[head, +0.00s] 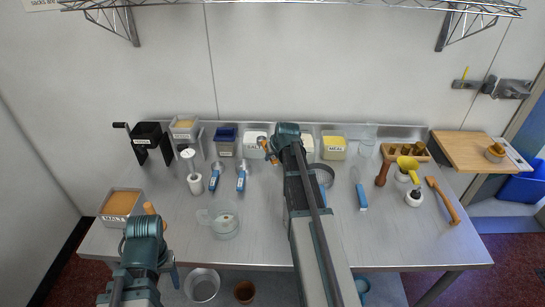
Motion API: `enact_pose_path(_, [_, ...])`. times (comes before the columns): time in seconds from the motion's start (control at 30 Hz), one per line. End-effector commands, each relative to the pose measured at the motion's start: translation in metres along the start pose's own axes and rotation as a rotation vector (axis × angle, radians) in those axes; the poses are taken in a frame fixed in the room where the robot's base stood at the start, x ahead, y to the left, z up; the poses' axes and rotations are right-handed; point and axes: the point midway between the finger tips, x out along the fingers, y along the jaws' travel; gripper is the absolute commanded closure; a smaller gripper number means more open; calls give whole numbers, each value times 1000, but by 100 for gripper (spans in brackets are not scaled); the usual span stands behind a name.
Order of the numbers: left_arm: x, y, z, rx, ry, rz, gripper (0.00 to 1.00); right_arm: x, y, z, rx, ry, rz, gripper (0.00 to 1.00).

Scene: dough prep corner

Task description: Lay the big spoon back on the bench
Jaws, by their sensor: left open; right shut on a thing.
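My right gripper (268,152) is over the back middle of the bench (275,215), in front of the row of tubs. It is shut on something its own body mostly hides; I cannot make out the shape. My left gripper (150,214) is open at the left, beside the malt box (122,203). Two blue-handled scoops or spoons lie on the bench left of the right gripper, one (214,178) and another (241,178). I cannot tell whether either is the big spoon.
A glass jug (222,221) stands front left of my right arm. A dark round pan or sieve (323,176) and a blue-handled tool (360,190) lie to the right of that arm. Wooden tools, including one (442,200), lie farther right. The front right bench is clear.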

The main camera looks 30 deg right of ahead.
Motion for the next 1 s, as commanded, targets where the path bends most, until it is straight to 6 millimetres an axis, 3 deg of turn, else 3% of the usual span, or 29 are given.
enact_pose_path(0.23, [5,0,0,0,0,0,36,4,0,3,0,1,0,100])
enact_pose_path(0.27, [5,0,0,0,0,0,36,4,0,3,0,0,0,66])
enact_pose_path(0.43, [5,0,0,0,0,0,36,4,0,3,0,0,0,38])
enact_pose_path(0.77, [4,0,0,0,0,0,36,3,0,2,0,0,0,38])
enact_pose_path(1.0, [-10,-1,1,0,0,0,36,-8,0,-5,0,0,0,38])
